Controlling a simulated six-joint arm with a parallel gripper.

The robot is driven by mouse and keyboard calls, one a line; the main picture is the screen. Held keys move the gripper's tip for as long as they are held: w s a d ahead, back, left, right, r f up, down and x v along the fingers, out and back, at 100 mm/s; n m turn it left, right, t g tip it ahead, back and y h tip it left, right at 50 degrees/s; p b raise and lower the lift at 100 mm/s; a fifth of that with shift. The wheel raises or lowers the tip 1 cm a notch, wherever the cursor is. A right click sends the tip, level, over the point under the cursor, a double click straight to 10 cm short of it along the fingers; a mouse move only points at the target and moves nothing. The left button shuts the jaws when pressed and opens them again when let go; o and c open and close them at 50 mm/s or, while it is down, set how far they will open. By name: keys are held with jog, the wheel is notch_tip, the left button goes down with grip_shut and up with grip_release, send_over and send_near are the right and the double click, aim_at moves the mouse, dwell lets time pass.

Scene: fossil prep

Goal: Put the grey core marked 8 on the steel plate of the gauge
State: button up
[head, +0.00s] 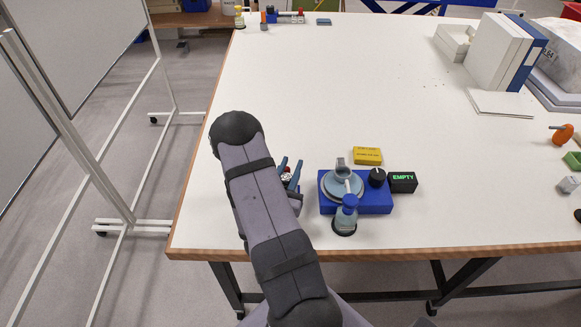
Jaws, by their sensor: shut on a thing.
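My gripper (290,175) is low over the table, left of the gauge, with its blue-grey fingers partly behind my arm. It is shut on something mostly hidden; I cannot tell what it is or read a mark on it. The gauge has a blue base (377,205) and a round steel plate (329,188). A small grey upright piece shows at the plate's back edge, and I cannot tell whether it belongs to the gauge. The gauge's dark display (402,182) reads EMPTY in green. A grey piece (568,184) lies at the far right; no number is readable on it.
A blue-topped bottle (345,218) stands close in front of the gauge. A black knob (377,177) and a yellow box (367,156) are beside and behind it. An orange item (562,134) and white binders (498,51) are at right. The table's middle is clear.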

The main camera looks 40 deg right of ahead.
jog(key=shift+f+b, duration=0.35)
jog(key=shift+f, duration=0.05)
jog(key=shift+f, duration=0.2)
jog(key=o, duration=1.1)
jog(key=shift+r, duration=0.15)
jog(key=shift+r+p, duration=0.6)
jog(key=shift+r, duration=0.05)
jog(key=b+v, duration=0.1)
jog(key=v, duration=0.9)
jog(key=shift+a+f+b, duration=0.15)
jog(key=shift+b, duration=0.2)
jog(key=shift+p+v, duration=0.3)
jog(key=shift+v, duration=0.6)
